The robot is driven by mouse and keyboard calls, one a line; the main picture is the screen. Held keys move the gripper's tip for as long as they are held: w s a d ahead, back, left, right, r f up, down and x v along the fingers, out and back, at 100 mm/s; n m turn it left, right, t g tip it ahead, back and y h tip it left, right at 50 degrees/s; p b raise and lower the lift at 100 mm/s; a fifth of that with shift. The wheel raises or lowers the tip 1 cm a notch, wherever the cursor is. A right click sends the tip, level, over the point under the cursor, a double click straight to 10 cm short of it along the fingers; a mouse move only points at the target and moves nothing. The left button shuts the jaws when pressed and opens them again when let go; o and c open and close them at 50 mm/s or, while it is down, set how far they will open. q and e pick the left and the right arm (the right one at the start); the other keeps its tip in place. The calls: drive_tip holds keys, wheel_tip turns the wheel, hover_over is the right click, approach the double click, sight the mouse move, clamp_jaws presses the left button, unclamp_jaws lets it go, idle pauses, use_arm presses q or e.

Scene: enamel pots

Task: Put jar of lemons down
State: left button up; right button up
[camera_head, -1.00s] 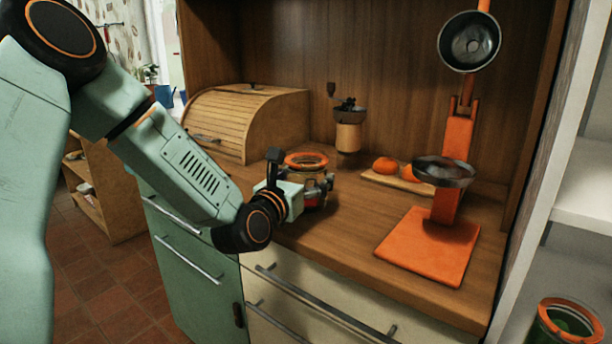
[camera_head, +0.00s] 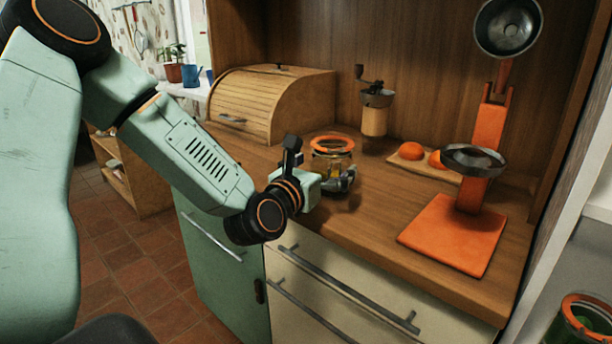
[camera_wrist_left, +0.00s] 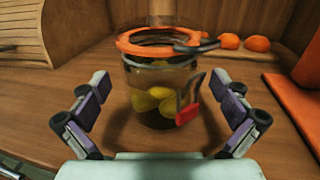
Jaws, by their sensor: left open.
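The jar of lemons (camera_head: 333,156) stands upright on the wooden counter (camera_head: 375,205). It is clear glass with an orange ring at the top, and yellow lemons show inside it. In the left wrist view the jar (camera_wrist_left: 155,90) sits between the spread fingers, with a red tab and a dark clasp on its right side. My left gripper (camera_head: 338,182) is at the near side of the jar. Its fingers are open in the left wrist view (camera_wrist_left: 160,117), with a gap on each side of the glass. My right gripper is not in view.
A wooden bread box (camera_head: 270,105) stands behind and left of the jar. A coffee grinder (camera_head: 375,115) and a board with orange fruit (camera_head: 411,151) are behind it. An orange stand (camera_head: 455,235) with a metal pan is at the right. Counter between jar and stand is clear.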

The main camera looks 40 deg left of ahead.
use_arm(q)
drive_tip(key=s+p, duration=0.1)
drive_tip(key=s, duration=0.2)
drive_tip(key=shift+d, duration=0.15)
drive_tip(key=shift+s+d+p, duration=0.15)
drive_tip(key=shift+s+p, duration=0.8)
drive_tip(key=shift+s, duration=0.4)
drive_tip(key=shift+s+d+p, duration=0.15)
drive_tip(key=shift+s+p, duration=0.6)
drive_tip(key=shift+s, duration=0.05)
drive_tip(key=shift+s+d+p, duration=0.1)
drive_tip(key=shift+s+p, duration=0.6)
drive_tip(key=shift+s, duration=0.1)
drive_tip(key=shift+c, duration=0.4)
